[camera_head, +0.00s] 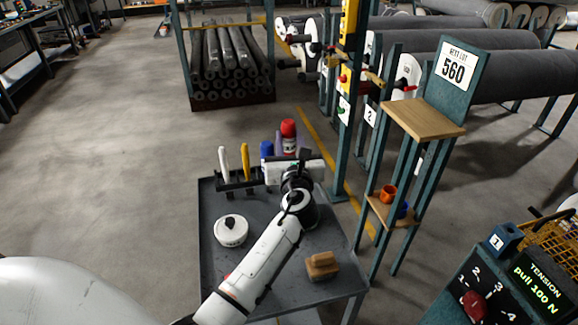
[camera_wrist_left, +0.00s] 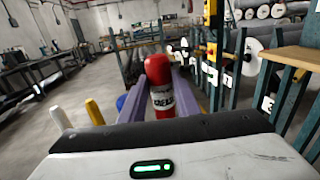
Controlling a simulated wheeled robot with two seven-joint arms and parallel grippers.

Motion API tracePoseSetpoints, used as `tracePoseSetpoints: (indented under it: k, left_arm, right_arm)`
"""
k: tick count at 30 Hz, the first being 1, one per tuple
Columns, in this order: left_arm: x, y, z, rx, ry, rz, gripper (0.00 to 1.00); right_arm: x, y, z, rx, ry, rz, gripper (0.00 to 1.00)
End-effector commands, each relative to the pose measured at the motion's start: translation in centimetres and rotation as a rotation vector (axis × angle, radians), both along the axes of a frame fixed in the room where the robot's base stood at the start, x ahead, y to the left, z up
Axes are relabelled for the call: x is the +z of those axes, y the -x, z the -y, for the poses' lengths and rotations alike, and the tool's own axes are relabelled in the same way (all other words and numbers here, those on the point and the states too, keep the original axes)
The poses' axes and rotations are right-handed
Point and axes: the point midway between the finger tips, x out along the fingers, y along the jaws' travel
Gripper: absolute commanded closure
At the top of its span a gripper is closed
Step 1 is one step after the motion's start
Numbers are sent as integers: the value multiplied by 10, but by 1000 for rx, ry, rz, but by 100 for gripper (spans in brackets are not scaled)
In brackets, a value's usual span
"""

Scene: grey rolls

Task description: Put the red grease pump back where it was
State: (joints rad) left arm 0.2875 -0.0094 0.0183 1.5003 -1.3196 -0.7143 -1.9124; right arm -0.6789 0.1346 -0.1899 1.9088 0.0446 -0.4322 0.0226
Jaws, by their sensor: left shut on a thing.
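The red grease pump (camera_head: 288,128) has a red top and a pale label band with dark lettering. It stands upright between the fingers of my left gripper (camera_head: 289,145), at the far edge of the grey cart (camera_head: 212,278). In the left wrist view the pump (camera_wrist_left: 159,85) sits between the two purple-grey fingers, which are shut on it. My left wrist hides its lower part in the head view, so I cannot tell whether it touches the cart. My right gripper is not in view.
A dark rack on the cart holds a white stick (camera_head: 224,163), a yellow one (camera_head: 245,160) and a blue-topped item (camera_head: 266,149). A white round tin (camera_head: 231,231) and a wooden block (camera_head: 322,265) lie nearer. A wooden-shelved stand (camera_head: 423,118) rises at right.

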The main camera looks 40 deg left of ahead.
Motion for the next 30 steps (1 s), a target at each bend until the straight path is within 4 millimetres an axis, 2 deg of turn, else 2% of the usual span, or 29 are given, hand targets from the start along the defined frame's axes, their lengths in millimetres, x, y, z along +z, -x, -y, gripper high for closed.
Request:
tracePoseSetpoints:
  k: [12, 21, 26, 27, 28, 30]
  left_arm:
    - [-48, 0, 0, 0, -3, 2, 93]
    - [-49, 0, 0, 0, -3, 5, 93]
    - [-54, 0, -1, 0, -3, 4, 93]
    - [-56, 0, -1, 0, -1, 0, 68]
    - [-56, 0, -1, 0, -1, 0, 63]
    - [-56, 0, 0, 0, -1, 0, 63]
  right_arm:
    - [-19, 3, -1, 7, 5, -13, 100]
    - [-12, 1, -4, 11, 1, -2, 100]
    - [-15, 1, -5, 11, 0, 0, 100]
    - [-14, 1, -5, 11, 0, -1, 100]
    - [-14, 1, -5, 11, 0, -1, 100]
    - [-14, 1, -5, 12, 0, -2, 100]
